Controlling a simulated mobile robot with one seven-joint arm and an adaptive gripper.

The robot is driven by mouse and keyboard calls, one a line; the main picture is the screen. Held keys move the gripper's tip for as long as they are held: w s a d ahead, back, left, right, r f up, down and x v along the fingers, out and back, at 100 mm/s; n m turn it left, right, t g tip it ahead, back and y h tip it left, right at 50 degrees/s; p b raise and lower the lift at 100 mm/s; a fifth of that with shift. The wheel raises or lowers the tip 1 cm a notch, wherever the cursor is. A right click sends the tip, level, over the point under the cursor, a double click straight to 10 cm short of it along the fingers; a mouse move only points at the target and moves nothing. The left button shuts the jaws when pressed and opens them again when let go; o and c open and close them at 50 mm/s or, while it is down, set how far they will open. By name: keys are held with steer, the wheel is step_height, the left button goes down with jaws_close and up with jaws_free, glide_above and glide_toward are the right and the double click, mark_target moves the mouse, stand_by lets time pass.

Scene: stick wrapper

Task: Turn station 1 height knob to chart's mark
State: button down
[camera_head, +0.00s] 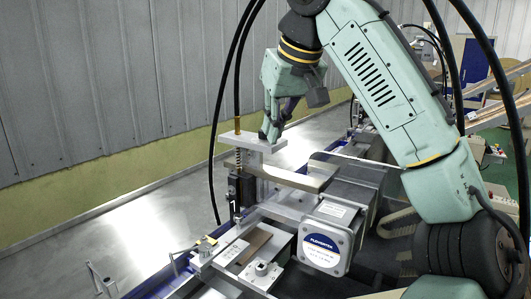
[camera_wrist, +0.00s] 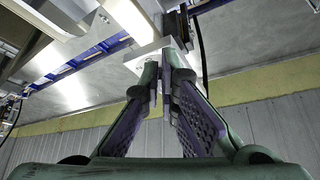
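The station 1 assembly stands at centre in the head view: a post with a coil spring (camera_head: 238,158), a brass-coloured fitting (camera_head: 238,125) on top, and a dark block marked "1" (camera_head: 235,190). A pale metal plate (camera_head: 255,142) extends right from the post. My gripper (camera_head: 268,133) points down with its fingertips at this plate. In the wrist view my gripper's fingers (camera_wrist: 167,72) converge with a narrow gap at a pale metal block (camera_wrist: 150,57). The height knob is not clearly distinguishable, and I cannot tell whether the fingers hold it. No chart is readable.
A motor with a white round label (camera_head: 323,249) sits right of the post. A clamp with bolts (camera_head: 262,268) is in front. Black cables hang beside the post and my arm. A corrugated wall (camera_head: 100,80) stands behind. The grey surface (camera_head: 140,215) at left is mostly clear.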

steer(key=shift+s+d+f, duration=0.15)
steer(key=shift+s+d, duration=0.05)
steer(key=shift+d, duration=0.15)
step_height(320, 180, up, 6)
stand_by(0.6)
steer(key=shift+a, duration=0.1)
steer(key=shift+s+a+f+b, duration=0.15)
steer(key=shift+f+b, duration=0.35)
steer(key=shift+f, duration=1)
steer(key=shift+w+a+f+b, duration=0.15)
steer(key=shift+f+b, duration=0.3)
steer(key=shift+f, duration=1)
steer(key=shift+w+a+p, duration=0.1)
steer(key=shift+w+p, duration=0.05)
steer(key=shift+p, duration=0.15)
steer(key=shift+p, duration=0.65)
steer(key=shift+w+d, duration=0.1)
steer(key=shift+d, duration=0.1)
